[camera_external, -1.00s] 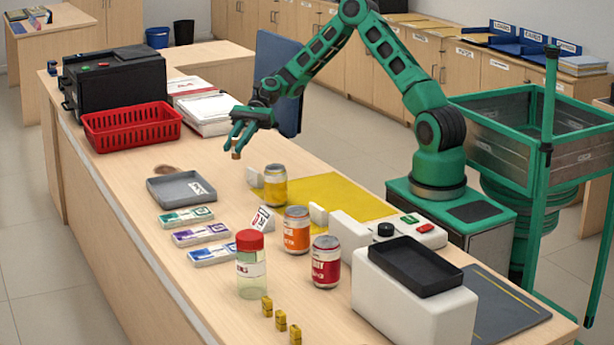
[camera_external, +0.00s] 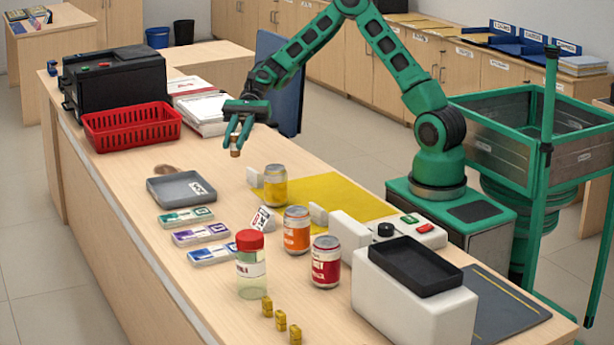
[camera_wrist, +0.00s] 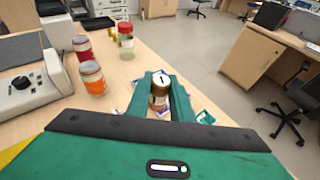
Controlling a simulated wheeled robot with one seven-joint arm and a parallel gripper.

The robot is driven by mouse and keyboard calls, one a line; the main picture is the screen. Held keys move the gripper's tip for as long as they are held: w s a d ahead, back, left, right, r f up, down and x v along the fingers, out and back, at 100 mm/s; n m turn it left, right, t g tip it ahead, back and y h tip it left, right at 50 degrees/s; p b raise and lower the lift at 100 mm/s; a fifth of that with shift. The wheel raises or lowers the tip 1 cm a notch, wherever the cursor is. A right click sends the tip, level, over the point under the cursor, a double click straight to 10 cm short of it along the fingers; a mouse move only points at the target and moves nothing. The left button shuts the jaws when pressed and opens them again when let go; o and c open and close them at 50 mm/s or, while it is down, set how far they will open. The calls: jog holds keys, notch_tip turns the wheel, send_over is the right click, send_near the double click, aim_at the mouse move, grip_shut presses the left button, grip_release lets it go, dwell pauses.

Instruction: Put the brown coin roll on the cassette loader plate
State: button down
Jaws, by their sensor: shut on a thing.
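My gripper (camera_external: 237,140) is shut on the brown coin roll (camera_external: 235,152) and holds it upright above the counter. In the wrist view the roll (camera_wrist: 159,97) sits between the green fingers of my gripper (camera_wrist: 160,85), with its pale marked end up. No plate is clearly labelled as the cassette loader plate, so I cannot tell which it is. A black tray (camera_external: 415,267) sits on a white machine at the right.
A red basket (camera_external: 130,129) and black machine (camera_external: 113,85) stand at the back left. Several cans, including an orange one (camera_external: 297,231), and a red-capped jar (camera_external: 251,270) stand in the middle. A yellow mat (camera_external: 325,195) lies behind them. Banknote bundles (camera_external: 200,234) lie at the front.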

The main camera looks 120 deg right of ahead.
jog(key=s+a+n+g+y, duration=0.2)
jog(key=a+g, duration=0.1)
jog(key=a, duration=1.7)
jog(key=s+a+n+g+y, duration=0.1)
jog(key=s+a+n+g, duration=0.15)
jog(key=a, duration=1.65)
jog(key=s+a+n+g, duration=0.5)
jog(key=s+a, duration=2.1)
jog(key=s, duration=0.1)
jog(key=shift+n, duration=0.25)
jog(key=w+d+f, duration=0.1)
jog(key=w+f, duration=0.2)
jog(key=f, duration=0.1)
jog(key=w+d+f, duration=0.2)
jog(key=w+f, duration=0.2)
jog(key=w+d+f, duration=0.2)
jog(key=w+f, duration=0.1)
jog(key=f, duration=0.1)
jog(key=shift+w+f, duration=0.2)
jog(key=shift+f, duration=2.1)
